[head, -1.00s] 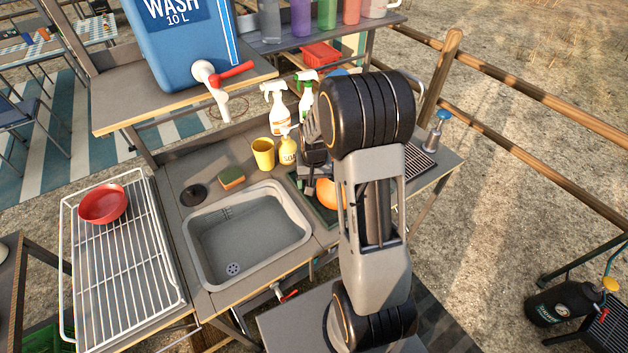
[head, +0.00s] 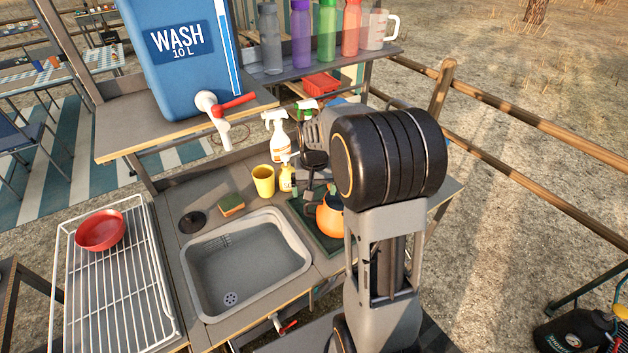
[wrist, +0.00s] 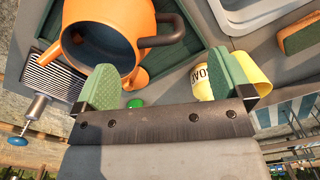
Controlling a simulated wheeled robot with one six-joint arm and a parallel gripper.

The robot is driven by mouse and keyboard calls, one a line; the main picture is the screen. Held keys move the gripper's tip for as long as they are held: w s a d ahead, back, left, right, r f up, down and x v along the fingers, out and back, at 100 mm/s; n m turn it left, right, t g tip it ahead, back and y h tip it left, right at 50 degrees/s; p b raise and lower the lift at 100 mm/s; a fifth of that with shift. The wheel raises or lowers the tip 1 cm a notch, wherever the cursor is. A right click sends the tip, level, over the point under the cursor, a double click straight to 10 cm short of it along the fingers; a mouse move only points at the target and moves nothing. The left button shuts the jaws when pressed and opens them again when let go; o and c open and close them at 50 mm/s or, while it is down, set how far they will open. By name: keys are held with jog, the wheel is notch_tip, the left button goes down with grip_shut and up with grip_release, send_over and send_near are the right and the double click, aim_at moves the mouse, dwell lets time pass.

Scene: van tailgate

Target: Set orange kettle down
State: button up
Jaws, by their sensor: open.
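The orange kettle (head: 331,222) stands on the dark green mat (head: 303,232), right of the sink, partly hidden by my arm. In the wrist view the kettle (wrist: 105,22) fills the upper left, with its dark open top and dark curved handle (wrist: 172,30) showing. My gripper (head: 314,190) is just above and behind the kettle in the head view. In the wrist view my gripper (wrist: 165,82) has its green-padded fingers wide apart with nothing between them. The handle lies beyond the fingertips, apart from them.
A yellow cup (head: 263,181), yellow soap bottle (head: 287,178), spray bottle (head: 280,140) and sponge (head: 231,204) stand close left of the gripper. The sink (head: 245,265) is empty. A red bowl (head: 100,230) sits on the wire rack (head: 110,300). A blue water container (head: 180,50) stands above.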

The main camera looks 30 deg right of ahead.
notch_tip(320, 180, up, 3)
jog(key=shift+r, duration=0.1)
jog(key=s+a+r+n+t, duration=0.2)
jog(key=s+a+r, duration=0.1)
jog(key=s, duration=0.4)
jog(key=s+a+r+n+t, duration=0.2)
jog(key=s+a, duration=0.3)
jog(key=s, duration=0.3)
jog(key=shift+a+r, duration=0.25)
jog(key=shift+r, duration=0.45)
